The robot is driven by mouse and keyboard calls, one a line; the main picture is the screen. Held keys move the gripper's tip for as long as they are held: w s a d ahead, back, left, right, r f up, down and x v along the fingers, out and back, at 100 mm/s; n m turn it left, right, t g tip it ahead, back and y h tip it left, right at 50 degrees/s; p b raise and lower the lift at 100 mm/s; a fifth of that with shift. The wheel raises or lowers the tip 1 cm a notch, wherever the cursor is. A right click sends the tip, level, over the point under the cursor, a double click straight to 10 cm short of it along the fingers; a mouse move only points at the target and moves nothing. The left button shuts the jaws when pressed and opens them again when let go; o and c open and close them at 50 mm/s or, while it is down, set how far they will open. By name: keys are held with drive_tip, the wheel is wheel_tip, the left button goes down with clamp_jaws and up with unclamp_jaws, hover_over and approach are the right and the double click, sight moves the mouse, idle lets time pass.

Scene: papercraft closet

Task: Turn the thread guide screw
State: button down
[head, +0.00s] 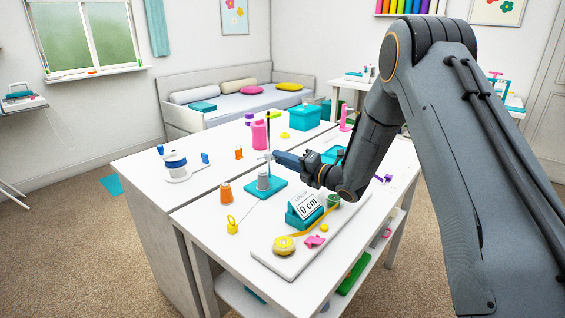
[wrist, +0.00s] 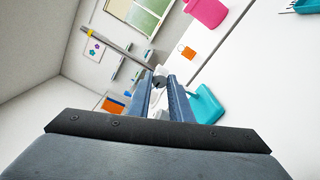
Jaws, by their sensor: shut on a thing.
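The thread stand has a teal base (head: 265,189) on the white table, with a grey spool (head: 263,180) and a thin upright rod (head: 268,138). The teal base also shows in the wrist view (wrist: 207,104), and the grey rod (wrist: 122,52) runs up to the left there. My gripper (head: 276,156) reaches in from the right, level above the base and beside the rod. In the wrist view, my gripper (wrist: 159,79) is shut on a small dark piece, the thread guide screw (wrist: 158,82), at the rod. The screw is hidden in the head view.
An orange spool (head: 225,193) stands left of the base, and a pink cup (head: 259,134) stands behind it.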

drive_tip(key=m, duration=0.3)
drive_tip(key=shift+m+b, duration=0.4)
drive_tip(key=m, duration=0.3)
drive_tip(key=shift+m, duration=0.3)
drive_tip(key=m, duration=0.3)
drive_tip(key=shift+f+m, duration=0.1)
drive_tip(key=shift+m, duration=2.3)
drive_tip(key=c, duration=1.6)
unclamp_jaws()
drive_tip(key=shift+b+v, duration=0.5)
drive_tip(key=shift+v, duration=3.4)
